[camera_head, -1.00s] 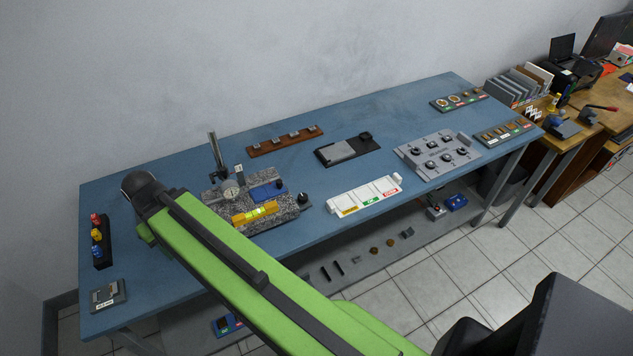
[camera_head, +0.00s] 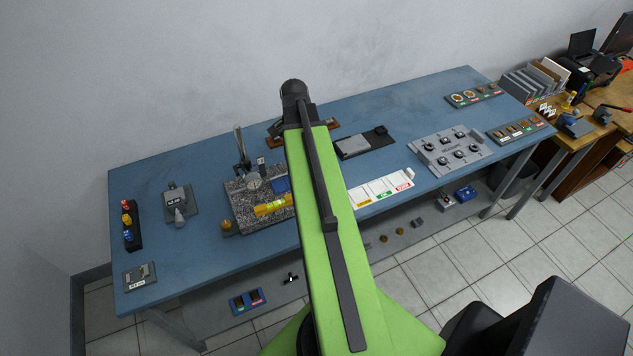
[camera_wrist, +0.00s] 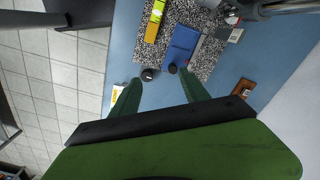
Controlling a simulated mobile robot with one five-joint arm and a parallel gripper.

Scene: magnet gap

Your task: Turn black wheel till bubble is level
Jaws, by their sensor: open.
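The black wheel (camera_wrist: 148,74) shows in the wrist view at the edge of the speckled granite plate (camera_wrist: 187,12); in the head view my arm hides it. The yellow spirit level (camera_head: 272,205) lies on the plate and shows in the wrist view too (camera_wrist: 154,22). Its bubble is too small to read. A blue block (camera_wrist: 183,45) with a dark knob (camera_wrist: 172,69) sits beside it. My gripper (camera_wrist: 160,77) is open and empty. In the wrist picture the wheel appears between its fingertips, nearer the left one, with no contact visible.
A white tray (camera_head: 385,189), a grey panel (camera_head: 450,150) and a wooden rack (camera_wrist: 243,88) are also on the blue bench (camera_head: 205,155).

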